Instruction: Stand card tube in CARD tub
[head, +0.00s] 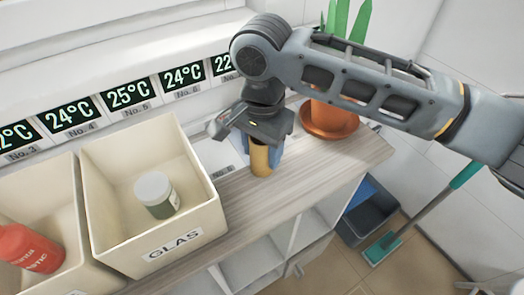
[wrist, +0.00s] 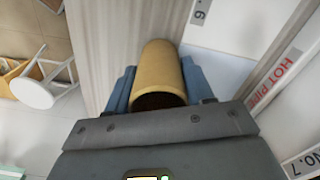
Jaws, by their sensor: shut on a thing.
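The card tube (head: 260,161) is a tan cylinder, upright over the wooden cart top. My gripper (head: 263,149) is shut on it, with a blue finger on either side. In the wrist view the tube (wrist: 160,72) sits between the blue fingers of my gripper (wrist: 159,85), its open dark end facing the camera. I cannot tell whether its lower end touches the top. No tub labelled CARD is in view. The cream tub labelled GLAS (head: 207,214) stands left of my gripper and holds a green jar with a white lid (head: 157,193).
Another cream tub (head: 72,222) at the far left holds a red bottle (head: 28,249); its label is cut off. A plant in a terracotta pot (head: 331,119) stands right of my gripper. Temperature displays (head: 127,95) line the wall behind. A dark bin (head: 366,215) stands on the floor.

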